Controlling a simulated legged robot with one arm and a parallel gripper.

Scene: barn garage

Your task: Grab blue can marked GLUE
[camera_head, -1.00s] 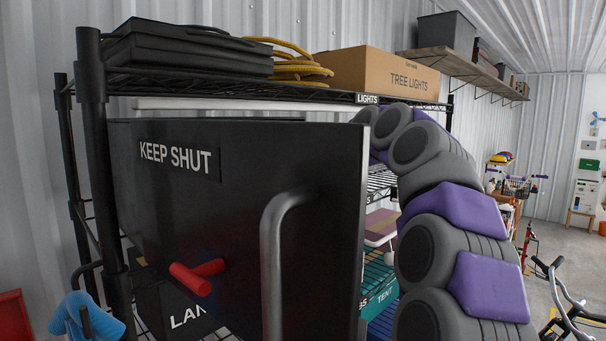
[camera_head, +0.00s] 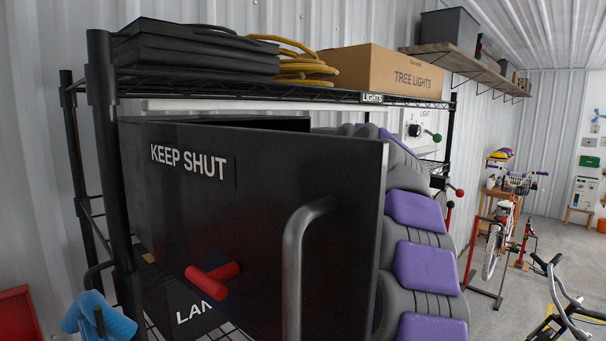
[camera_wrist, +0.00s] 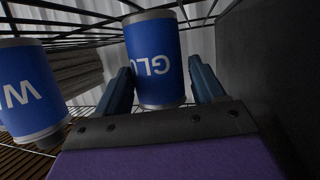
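In the wrist view a blue can (camera_wrist: 152,40) with white letters "GLU" showing upside down sits between the two fingers of my gripper (camera_wrist: 160,82). The fingers are apart, one on each side of the can. A gap shows on the right, and I cannot tell whether the left finger touches it. A second blue can (camera_wrist: 28,90), with an upside-down "W" and part of another letter, is to the left. In the head view my gripper and the cans are hidden behind the black door marked KEEP SHUT (camera_head: 270,240).
The door has a grey bar handle (camera_head: 292,270) and a red handle (camera_head: 213,280). A dark wall (camera_wrist: 262,70) is close on the right in the wrist view. A wire rack (camera_wrist: 85,18) shows at its top. A TREE LIGHTS box (camera_head: 385,72) stands on the upper shelf.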

